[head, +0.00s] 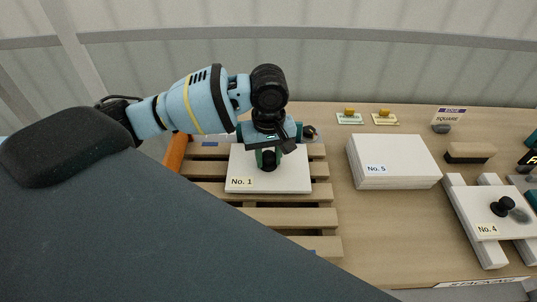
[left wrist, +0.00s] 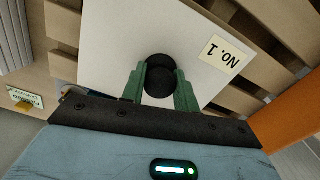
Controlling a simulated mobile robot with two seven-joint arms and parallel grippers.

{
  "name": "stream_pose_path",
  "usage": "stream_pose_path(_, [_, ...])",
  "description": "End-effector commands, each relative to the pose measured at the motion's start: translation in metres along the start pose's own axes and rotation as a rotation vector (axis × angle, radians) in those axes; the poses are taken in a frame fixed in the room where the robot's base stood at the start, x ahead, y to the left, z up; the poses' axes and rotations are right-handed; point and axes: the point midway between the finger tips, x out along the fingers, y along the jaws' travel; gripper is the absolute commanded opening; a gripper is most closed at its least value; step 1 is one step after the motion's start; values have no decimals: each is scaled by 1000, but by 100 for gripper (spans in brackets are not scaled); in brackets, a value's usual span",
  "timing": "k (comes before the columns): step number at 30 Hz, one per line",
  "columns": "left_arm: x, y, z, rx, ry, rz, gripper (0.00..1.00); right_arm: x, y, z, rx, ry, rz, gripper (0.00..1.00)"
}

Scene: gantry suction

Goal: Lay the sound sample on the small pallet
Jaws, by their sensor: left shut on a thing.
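A white square panel labelled No. 1 (head: 297,177) is at the slatted wooden pallet (head: 290,217), flat and over its slats. I cannot tell whether it rests on them or hangs just above. My left gripper (head: 268,158) points down over the panel, its green fingers shut on the black knob on the panel. In the left wrist view the fingers (left wrist: 160,92) stand on both sides of the black knob (left wrist: 160,75), with the panel (left wrist: 112,45) beneath. No panel bears the word sound. My right gripper is not in view.
To the right, a white stack labelled No. 5 (head: 395,158) lies on the table. Further right, panel No. 4 (head: 485,212) with a black knob and a grey patch lies on white bars. Small signs (head: 385,117) and a dark-based block (head: 470,153) stand behind. An orange piece (head: 175,154) borders the pallet's left.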

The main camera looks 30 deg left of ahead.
Motion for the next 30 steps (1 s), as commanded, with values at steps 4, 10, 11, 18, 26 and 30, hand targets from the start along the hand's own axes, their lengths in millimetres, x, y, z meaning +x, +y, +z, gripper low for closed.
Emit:
stream_pose_path(4, [1, 0, 0, 0, 0, 2, 0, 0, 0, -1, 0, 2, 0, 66])
stream_pose_path(10, [4, 0, 0, 0, 0, 2, 0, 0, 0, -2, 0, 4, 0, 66])
stream_pose_path(11, [4, 0, 0, 0, 0, 2, 0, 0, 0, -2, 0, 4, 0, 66])
stream_pose_path(18, [7, 0, 0, 0, 1, 3, 0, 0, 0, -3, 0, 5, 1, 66])
stream_pose_path(26, [9, 0, 0, 0, 1, 2, 44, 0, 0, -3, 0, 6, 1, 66])
stream_pose_path(30, [9, 0, 0, 0, 1, 2, 55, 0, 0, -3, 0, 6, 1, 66])
